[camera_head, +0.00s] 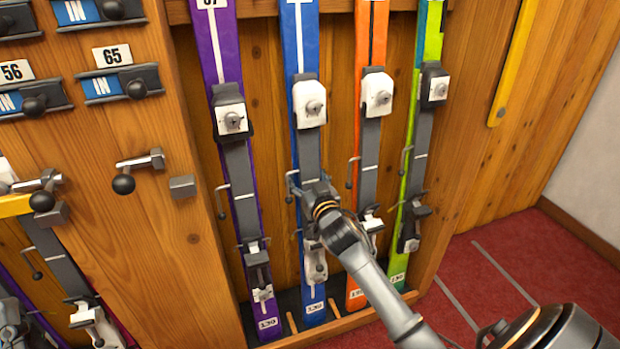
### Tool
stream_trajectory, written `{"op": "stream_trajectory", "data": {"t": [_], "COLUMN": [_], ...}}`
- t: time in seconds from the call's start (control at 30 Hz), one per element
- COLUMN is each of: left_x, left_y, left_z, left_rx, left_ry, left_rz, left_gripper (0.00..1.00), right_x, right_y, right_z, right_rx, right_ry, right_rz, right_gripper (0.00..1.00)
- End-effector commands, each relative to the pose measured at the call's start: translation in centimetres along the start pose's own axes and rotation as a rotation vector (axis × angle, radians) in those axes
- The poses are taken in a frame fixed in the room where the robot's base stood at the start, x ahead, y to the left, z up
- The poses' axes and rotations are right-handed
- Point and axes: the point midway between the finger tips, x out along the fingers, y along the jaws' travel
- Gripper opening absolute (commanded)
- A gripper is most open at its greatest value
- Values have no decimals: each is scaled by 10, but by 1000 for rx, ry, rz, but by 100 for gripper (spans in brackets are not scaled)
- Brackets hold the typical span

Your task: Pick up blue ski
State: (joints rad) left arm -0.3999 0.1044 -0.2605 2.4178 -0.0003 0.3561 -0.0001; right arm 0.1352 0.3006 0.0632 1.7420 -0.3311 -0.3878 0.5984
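The blue ski (305,57) stands upright in the wooden rack, second from the left of the skis in the main bay. It has a white binding piece on its upper part, a grey plate below that, and its lower end rests at the rack's foot. My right gripper (307,187) is at the middle of the blue ski, in front of the grey plate below the upper binding. Its fingers are small and dark against the plate, and I cannot tell whether they are closed on the ski. My wrist hides part of the lower binding.
A purple ski (215,45) stands left of the blue one, an orange ski (371,40) and a green ski (428,45) to its right. Small hooks stick out beside the skis. A wooden post (165,250) with a knobbed latch (140,172) is at left. Red carpet (500,265) is open at right.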

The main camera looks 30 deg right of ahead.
Motion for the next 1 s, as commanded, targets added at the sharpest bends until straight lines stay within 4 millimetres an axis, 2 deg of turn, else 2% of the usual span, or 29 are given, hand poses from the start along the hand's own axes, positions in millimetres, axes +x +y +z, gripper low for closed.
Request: {"op": "stream_trajectory", "data": {"t": [0.43,0.47,0.77,1.0], "left_x": [0,0,1,0], "left_y": [0,0,0,-4], "left_z": [0,0,1,28], "left_rx": [0,0,0,7], "left_ry": [-1,-1,-9,-166], "left_rz": [0,0,0,-7], "left_gripper": [0,0,0,0], "right_x": [0,1,0,1], "right_y": [0,0,0,0], "right_z": [0,-6,-8,-23], "right_rx": [1,1,1,-1], "right_ry": [1,13,11,13], "right_rz": [0,-2,-2,-1], "right_gripper": [0,0,0,0]}}
